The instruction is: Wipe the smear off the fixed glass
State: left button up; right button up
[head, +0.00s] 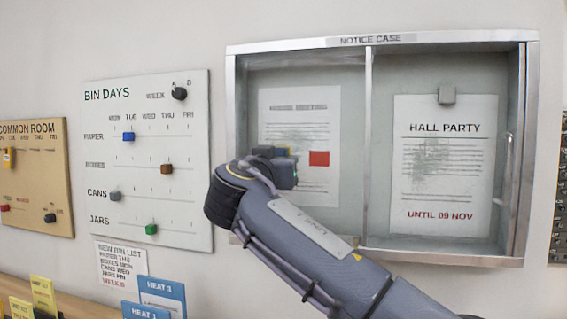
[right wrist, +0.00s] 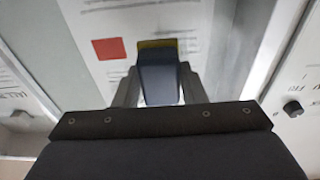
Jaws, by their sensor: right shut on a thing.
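The notice case (head: 378,40) hangs on the wall with two glazed halves. Another grey smudge (head: 430,157) shows over the "HALL PARTY" sheet on the right. Which pane is fixed I cannot tell for sure. My right gripper (head: 278,166) is in front of the left pane. It is shut on a dark blue-grey block with a yellow edge (right wrist: 160,78). Whether the block touches the glass I cannot tell. My left gripper is out of view.
A metal frame and middle post (head: 367,140) edge the panes. A handle-like fitting (head: 507,140) is at the right. The BIN DAYS board (head: 100,130) with coloured magnets hangs left of the case. Blue and yellow cards (head: 165,295) stand at the lower left.

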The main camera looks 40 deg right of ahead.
aim_at(279, 143)
jog(key=shift+s+d+r+b, duration=0.2)
jog(key=shift+r+b, duration=0.15)
jog(key=shift+r, duration=0.45)
jog(key=shift+s+d+f+b, duration=0.1)
jog(key=shift+s+d+b, duration=0.45)
jog(key=shift+s, duration=0.15)
jog(key=shift+s+d+b, duration=0.8)
jog(key=shift+s+d, duration=0.4)
jog(key=shift+s, duration=0.15)
jog(key=shift+s+d, duration=0.45)
jog(key=shift+s, duration=0.05)
jog(key=shift+r+p, duration=0.5)
jog(key=shift+r, duration=0.5)
jog(key=shift+w+a+f, duration=0.1)
jog(key=shift+w+a, duration=1.15)
jog(key=shift+w, duration=0.1)
jog(key=shift+w+a+p, duration=0.8)
jog(key=shift+w+a, duration=0.55)
jog(key=shift+w, duration=0.25)
jog(key=shift+w+a+p, duration=0.3)
jog(key=shift+w+a, duration=0.6)
jog(key=shift+w, duration=0.15)
